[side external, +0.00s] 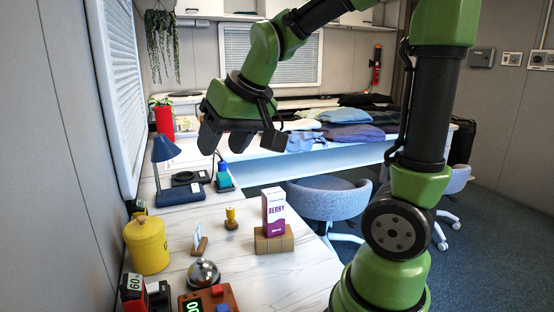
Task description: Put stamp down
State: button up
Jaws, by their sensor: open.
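My gripper (222,137) hangs over the left part of the white table (290,285), pointing down. It is open, and nothing shows between its dark fingers. A small upright blue and teal piece (223,178) stands on the table below the gripper, clear of the fingers. A small piece with a yellow top (231,213) stands upright nearer the camera. I cannot tell which of these two is the stamp.
A yellow canister (147,243), a silver bell (203,273) and a berry carton (274,210) in a wooden holder (274,241) stand nearer.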

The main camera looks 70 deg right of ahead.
jog(key=s+a+r+y, duration=0.1)
jog(key=s+a, duration=0.3)
jog(key=s, duration=0.2)
jog(key=shift+s+a+r+t, duration=0.3)
jog(key=shift+s+r+t, duration=0.05)
jog(key=shift+t, duration=0.05)
jog(key=shift+o, duration=0.5)
jog(key=s+a+y, duration=0.1)
jog(key=s+a, duration=0.1)
jog(key=s, duration=0.3)
jog(key=shift+s+a+f+n, duration=0.25)
jog(key=shift+s+f+n, duration=0.05)
jog(key=shift+f+n, duration=0.1)
jog(key=shift+w, duration=0.1)
